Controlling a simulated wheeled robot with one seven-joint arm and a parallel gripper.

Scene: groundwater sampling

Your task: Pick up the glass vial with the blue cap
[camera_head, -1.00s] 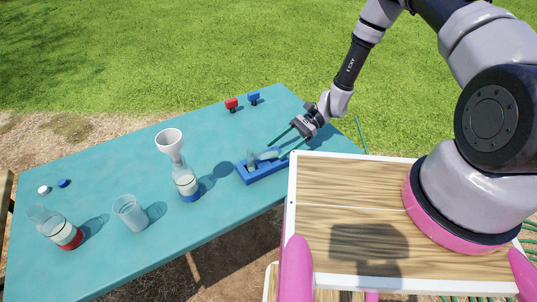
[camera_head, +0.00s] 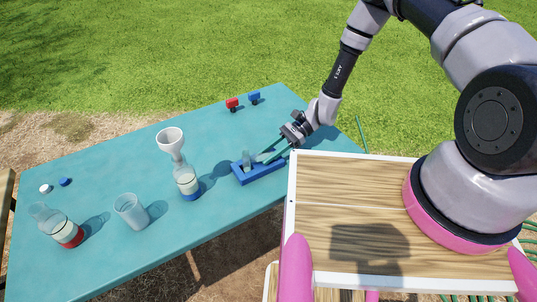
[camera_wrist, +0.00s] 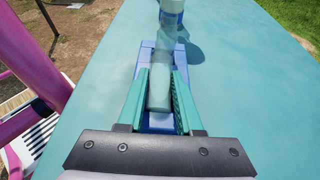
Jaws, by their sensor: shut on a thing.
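My gripper (camera_head: 263,158) reaches down at the blue holder (camera_head: 262,173) near the table's right end. Its green fingers (camera_wrist: 160,78) are shut on a clear greyish glass vial (camera_wrist: 160,92) in the wrist view. The vial is between the fingers, over or in the holder.
A bottle with a blue bottom and white funnel (camera_head: 187,182) stands left of the holder. A clear cup (camera_head: 131,212), a red-bottomed bottle (camera_head: 62,230), loose white (camera_head: 45,188) and blue (camera_head: 65,182) caps are farther left. Small red (camera_head: 232,103) and blue (camera_head: 254,97) items stand at the back.

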